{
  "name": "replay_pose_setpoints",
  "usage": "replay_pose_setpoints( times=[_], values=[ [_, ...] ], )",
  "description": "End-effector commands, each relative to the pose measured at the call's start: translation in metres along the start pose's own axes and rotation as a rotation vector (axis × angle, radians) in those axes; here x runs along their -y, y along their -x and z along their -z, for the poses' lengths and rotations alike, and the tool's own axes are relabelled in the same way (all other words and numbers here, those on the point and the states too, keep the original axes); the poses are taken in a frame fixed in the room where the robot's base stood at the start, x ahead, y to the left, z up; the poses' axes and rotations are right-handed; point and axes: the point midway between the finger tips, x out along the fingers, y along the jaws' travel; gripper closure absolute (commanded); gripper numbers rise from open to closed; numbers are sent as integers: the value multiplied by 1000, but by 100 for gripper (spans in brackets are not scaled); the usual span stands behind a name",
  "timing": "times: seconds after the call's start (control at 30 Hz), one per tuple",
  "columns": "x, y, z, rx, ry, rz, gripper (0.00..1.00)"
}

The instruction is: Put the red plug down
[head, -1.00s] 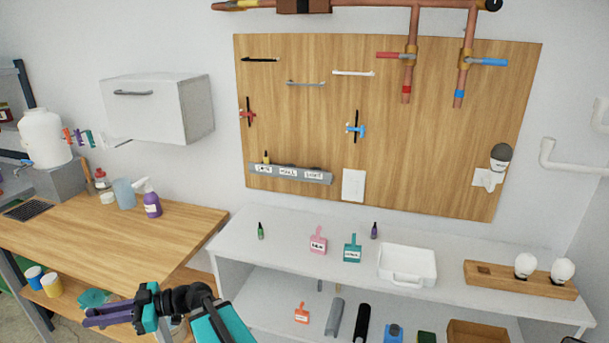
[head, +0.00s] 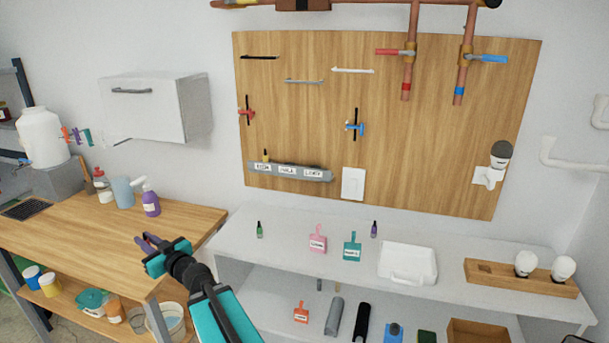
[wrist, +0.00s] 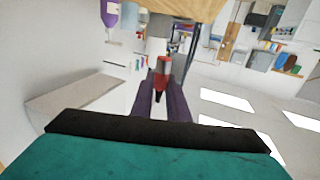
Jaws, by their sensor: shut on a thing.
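My gripper (head: 147,241) is over the right part of the wooden counter (head: 90,228) in the head view, its purple fingers pointing away. In the wrist view the purple fingers (wrist: 162,98) are shut on the red plug (wrist: 161,68), a small red piece with a dark tapered end. The plug sits between the fingertips. It cannot be made out in the head view. How high the gripper is above the counter is hard to tell.
A purple spray bottle (head: 151,201), a bluish cup (head: 123,192) and a red-topped bottle (head: 101,184) stand at the counter's back. The counter's front middle is clear. The white shelf (head: 285,238) to the right holds small bottles, tags and a white tray (head: 407,263).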

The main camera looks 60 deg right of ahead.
Motion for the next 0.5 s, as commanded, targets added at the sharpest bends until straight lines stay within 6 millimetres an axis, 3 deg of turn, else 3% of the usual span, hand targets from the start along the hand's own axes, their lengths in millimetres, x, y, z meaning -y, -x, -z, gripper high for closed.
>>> replay_pose_setpoints(
  times=[0.27, 0.5],
  values=[
    [-94, 17, 27, -1, 0, -304, 100],
    [-179, 62, 55, -4, 0, -578, 100]
  ],
)
